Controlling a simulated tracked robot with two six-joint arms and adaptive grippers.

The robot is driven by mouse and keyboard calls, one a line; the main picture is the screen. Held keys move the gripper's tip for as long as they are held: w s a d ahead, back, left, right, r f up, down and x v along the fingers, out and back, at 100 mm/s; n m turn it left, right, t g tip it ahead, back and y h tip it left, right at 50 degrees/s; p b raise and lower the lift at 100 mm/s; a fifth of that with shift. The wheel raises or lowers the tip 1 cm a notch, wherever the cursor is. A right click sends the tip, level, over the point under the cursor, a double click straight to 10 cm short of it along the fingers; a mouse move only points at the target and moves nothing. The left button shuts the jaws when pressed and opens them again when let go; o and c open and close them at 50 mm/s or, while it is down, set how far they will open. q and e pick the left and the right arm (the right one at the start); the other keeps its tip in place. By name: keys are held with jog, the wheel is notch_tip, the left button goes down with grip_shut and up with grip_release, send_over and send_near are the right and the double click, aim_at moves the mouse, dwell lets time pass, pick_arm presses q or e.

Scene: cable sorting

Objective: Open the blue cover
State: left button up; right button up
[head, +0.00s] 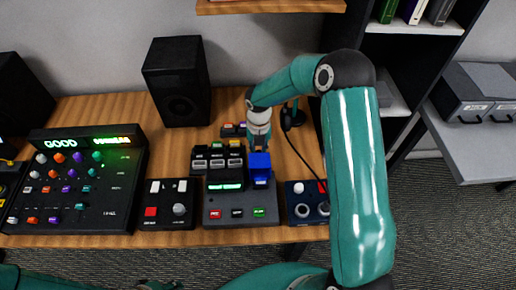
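The blue cover (259,167) is a small bright blue block at the right of the grey control device (240,214) in the middle of the table. It looks upright; whether it is raised or closed is hard to tell. My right gripper (259,148) points down just behind and above the cover. Its fingertips are small and partly hidden, so I cannot tell whether they touch the cover or are open. A dark part at the bottom edge (158,285) may be my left gripper; its fingers do not show clearly.
A black mixer panel (78,190) with a green "GOOD" display stands at the left. Small knob boxes flank the device, left (166,213) and right (305,210). A black speaker (178,82) stands behind. A dark cable hangs near my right gripper.

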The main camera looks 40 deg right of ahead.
aim_at(259, 153)
grip_shut()
jog(key=shift+s+a+r+t+h+b, duration=0.3)
jog(key=shift+r+t+b, duration=0.25)
jog(key=shift+b, duration=0.45)
jog(key=shift+r+p, duration=0.2)
jog(key=shift+p, duration=0.15)
jog(key=shift+s, duration=0.15)
jog(key=o, duration=0.6)
grip_release()
jog(key=r, duration=0.8)
jog(key=s+r, duration=0.1)
jog(key=r, duration=0.2)
jog(key=shift+a+r, duration=0.3)
jog(key=shift+r, duration=0.1)
